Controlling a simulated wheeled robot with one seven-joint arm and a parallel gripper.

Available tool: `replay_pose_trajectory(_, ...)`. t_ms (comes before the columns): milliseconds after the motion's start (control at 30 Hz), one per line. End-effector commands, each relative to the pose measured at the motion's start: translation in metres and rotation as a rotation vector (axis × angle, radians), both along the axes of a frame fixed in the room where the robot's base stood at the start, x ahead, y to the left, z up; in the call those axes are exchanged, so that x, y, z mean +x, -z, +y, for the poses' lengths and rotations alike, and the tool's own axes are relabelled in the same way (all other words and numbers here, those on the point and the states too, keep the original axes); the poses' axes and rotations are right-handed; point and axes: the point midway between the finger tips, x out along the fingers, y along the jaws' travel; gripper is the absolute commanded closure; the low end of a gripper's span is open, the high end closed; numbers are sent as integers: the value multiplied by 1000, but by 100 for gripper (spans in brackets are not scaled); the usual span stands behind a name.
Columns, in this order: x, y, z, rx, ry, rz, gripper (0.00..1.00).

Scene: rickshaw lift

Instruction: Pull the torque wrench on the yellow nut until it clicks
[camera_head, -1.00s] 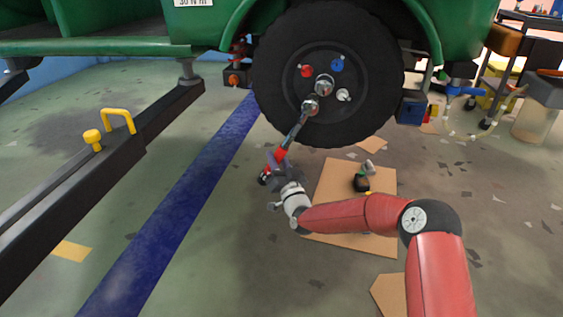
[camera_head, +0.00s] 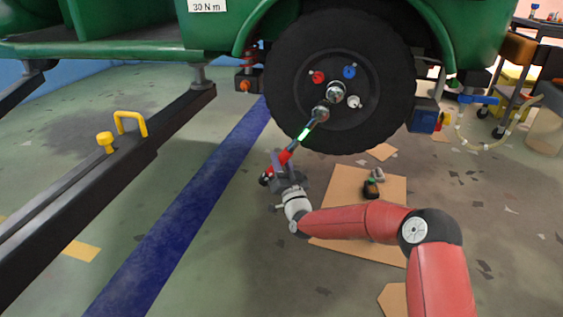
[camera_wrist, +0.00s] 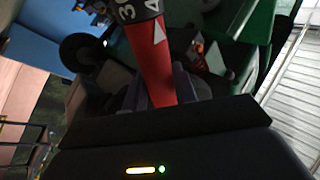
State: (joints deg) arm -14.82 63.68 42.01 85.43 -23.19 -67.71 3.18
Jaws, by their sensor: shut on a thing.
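The torque wrench (camera_head: 309,128) slants from the wheel's hub down and left to my gripper (camera_head: 282,163). Its chrome head sits over a nut among the wheel's fittings; the yellow nut is hidden there. My gripper is shut on the wrench's red handle, which also shows in the wrist view (camera_wrist: 154,65) between my fingers (camera_wrist: 158,92). A black band with white figures and a white triangle show on the handle there. A green patch shows on the shaft. Red (camera_head: 318,77), blue (camera_head: 349,72) and white (camera_head: 354,102) nuts are visible around the hub.
The black tyre (camera_head: 285,95) belongs to a green vehicle (camera_head: 120,47) with a "30 N m" label (camera_head: 207,6). A dark lift beam (camera_head: 95,195) with a yellow handle runs at left. A cardboard sheet (camera_head: 340,185) with a small dark object (camera_head: 371,190) lies below the wheel.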

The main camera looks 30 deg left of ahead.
Motion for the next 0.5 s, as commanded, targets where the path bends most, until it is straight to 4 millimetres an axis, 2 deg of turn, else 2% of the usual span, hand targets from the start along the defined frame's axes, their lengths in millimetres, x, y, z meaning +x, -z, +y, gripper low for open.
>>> replay_pose_trajectory(33,-4,-4,2,0,-4,-10,100)
replay_pose_trajectory(500,-16,-4,-2,1,-3,-9,100)
